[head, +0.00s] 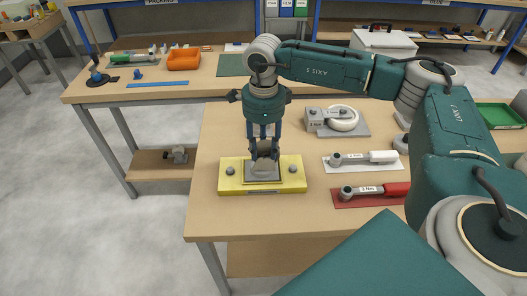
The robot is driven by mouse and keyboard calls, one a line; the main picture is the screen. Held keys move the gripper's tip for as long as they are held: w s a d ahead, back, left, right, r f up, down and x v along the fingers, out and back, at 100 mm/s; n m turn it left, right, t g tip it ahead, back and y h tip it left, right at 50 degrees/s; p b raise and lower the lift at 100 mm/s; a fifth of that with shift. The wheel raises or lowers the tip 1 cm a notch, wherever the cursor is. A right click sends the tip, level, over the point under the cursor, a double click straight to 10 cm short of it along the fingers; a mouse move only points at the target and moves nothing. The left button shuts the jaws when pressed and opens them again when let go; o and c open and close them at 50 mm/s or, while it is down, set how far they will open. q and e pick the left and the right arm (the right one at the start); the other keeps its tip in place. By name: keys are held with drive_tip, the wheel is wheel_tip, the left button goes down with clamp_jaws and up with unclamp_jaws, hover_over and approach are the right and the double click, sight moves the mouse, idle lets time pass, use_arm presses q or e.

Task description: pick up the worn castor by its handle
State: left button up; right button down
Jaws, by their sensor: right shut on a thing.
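My right gripper (265,154) points straight down over the yellow fixture plate (233,185) on the near bench. Its fingers are shut on the upper part of a grey-brown object, which I take to be the worn castor (265,171). My left gripper is not in view.
A second castor with a white wheel (342,119) lies on a grey plate behind, to the right. Torque wrenches with white (383,156) and red (396,189) handles lie at the right, near my arm. Bare benchtop (212,149) is free left of the gripper.

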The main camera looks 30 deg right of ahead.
wheel_tip(320, 180, up, 20)
drive_tip(key=b, duration=0.1)
drive_tip(key=shift+r, duration=0.1)
idle(0.5)
drive_tip(key=shift+r+p, duration=1.85)
drive_tip(key=shift+p, duration=0.25)
